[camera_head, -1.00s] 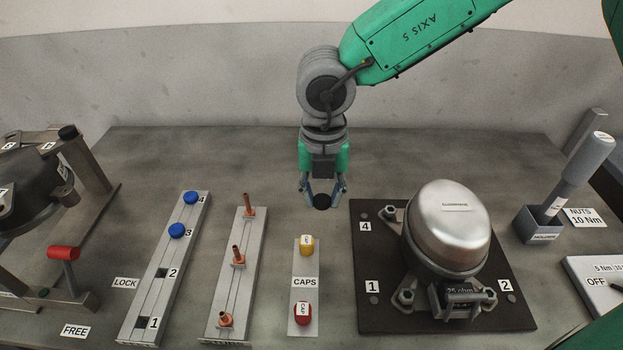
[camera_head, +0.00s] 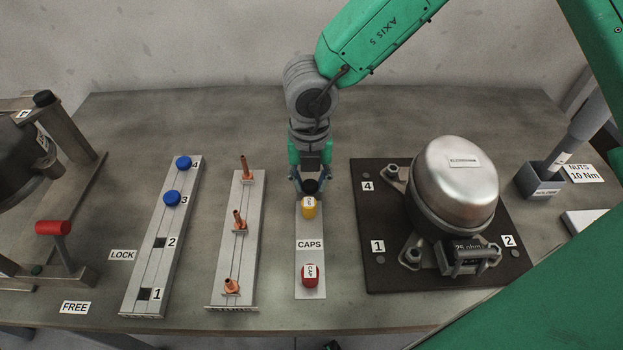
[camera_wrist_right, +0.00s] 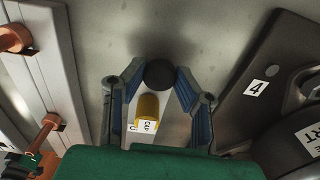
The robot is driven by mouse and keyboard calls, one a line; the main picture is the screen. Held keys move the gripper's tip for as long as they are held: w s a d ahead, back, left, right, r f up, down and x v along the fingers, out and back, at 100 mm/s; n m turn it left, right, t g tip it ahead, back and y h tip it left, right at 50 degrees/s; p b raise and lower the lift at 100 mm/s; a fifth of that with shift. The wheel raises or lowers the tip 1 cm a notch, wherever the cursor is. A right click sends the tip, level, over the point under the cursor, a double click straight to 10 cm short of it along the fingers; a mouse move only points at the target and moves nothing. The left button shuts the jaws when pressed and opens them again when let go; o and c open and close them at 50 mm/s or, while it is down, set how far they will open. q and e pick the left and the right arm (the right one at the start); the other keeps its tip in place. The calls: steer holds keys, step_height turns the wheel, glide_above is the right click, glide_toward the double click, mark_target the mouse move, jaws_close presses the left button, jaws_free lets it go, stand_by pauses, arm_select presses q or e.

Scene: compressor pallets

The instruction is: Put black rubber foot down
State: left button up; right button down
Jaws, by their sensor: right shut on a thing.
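My right gripper (camera_head: 311,186) is shut on a black rubber foot (camera_wrist_right: 160,74), a dark round piece between its blue-padded fingers in the wrist view. In the head view the gripper points down just behind the yellow cap (camera_head: 309,207), at the far end of the caps strip (camera_head: 310,258). The foot also shows in the head view (camera_head: 311,187), close behind the yellow cap. I cannot tell how far it is above the table. My left gripper is not in view.
A red cap (camera_head: 310,274) stands on the near end of the strip. To the left are a rail with copper parts (camera_head: 247,200) and a rail with blue discs (camera_head: 183,163). To the right, a dark plate (camera_head: 397,280) bears a compressor (camera_head: 455,185). Bare table lies behind.

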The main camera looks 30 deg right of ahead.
mark_target(310, 183)
steer(key=shift+w+a, duration=0.1)
steer(key=shift+a, duration=0.05)
steer(key=shift+d+f, duration=0.1)
steer(key=shift+d, duration=0.15)
steer(key=c, duration=1.4)
jaws_free()
steer(key=shift+d, duration=0.25)
steer(key=shift+o, duration=0.9)
steer(key=shift+d+f, duration=0.15)
steer(key=shift+d, duration=0.25)
steer(key=shift+a+r, duration=0.35)
steer(key=r, duration=0.2)
steer(key=a+r+p, duration=0.1)
steer(key=r, duration=0.1)
steer(key=shift+r, duration=0.35)
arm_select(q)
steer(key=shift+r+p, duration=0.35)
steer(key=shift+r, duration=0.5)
arm_select(e)
step_height(310, 183, up, 7)
steer(key=shift+d, duration=0.2)
